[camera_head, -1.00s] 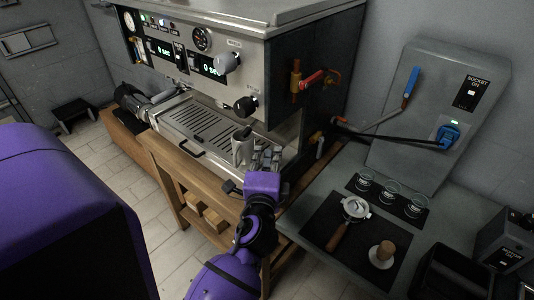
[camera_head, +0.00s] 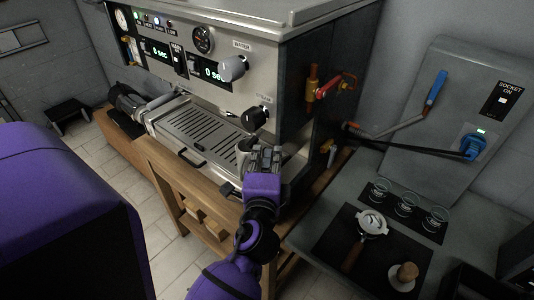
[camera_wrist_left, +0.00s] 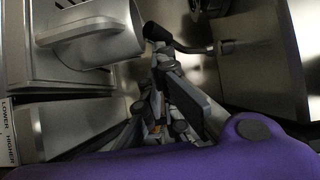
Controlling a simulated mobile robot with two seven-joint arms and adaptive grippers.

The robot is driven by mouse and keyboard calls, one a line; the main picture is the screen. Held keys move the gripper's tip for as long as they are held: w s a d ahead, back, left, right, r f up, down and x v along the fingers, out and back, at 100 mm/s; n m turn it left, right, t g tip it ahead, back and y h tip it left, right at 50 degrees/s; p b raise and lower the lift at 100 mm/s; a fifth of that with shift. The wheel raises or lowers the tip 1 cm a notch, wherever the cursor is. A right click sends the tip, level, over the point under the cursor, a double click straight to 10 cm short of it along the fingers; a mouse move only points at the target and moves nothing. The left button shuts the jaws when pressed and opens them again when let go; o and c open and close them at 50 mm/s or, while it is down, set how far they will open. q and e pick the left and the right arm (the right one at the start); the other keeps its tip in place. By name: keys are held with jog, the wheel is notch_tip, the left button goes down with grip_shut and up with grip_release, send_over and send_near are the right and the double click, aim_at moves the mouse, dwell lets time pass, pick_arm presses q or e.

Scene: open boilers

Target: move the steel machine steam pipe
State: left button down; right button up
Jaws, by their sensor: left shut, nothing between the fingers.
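The steel machine (camera_head: 205,65) stands at the back, with a jug (camera_head: 242,147) on its drip tray. The jug is partly hidden by my left gripper (camera_head: 264,155), which is over the tray's right end below the black steam knob (camera_head: 255,116). I cannot make out the steam pipe in the head view. In the left wrist view a thin pipe with a black grip (camera_wrist_left: 157,33) runs right, just beyond the shut, empty fingers (camera_wrist_left: 172,95). The jug (camera_wrist_left: 95,32) is left of the fingers; I cannot tell whether they touch the pipe.
A red-handled valve (camera_head: 335,85) sticks out of the machine's right side. The grey counter at right holds a portafilter (camera_head: 371,223), a tamper (camera_head: 404,275) and small glasses (camera_head: 405,201). A blue plug (camera_head: 472,147) sits in the wall socket.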

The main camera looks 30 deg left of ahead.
pick_arm(q)
jog(key=shift+d, duration=0.1)
pick_arm(e)
jog(key=shift+d, duration=0.3)
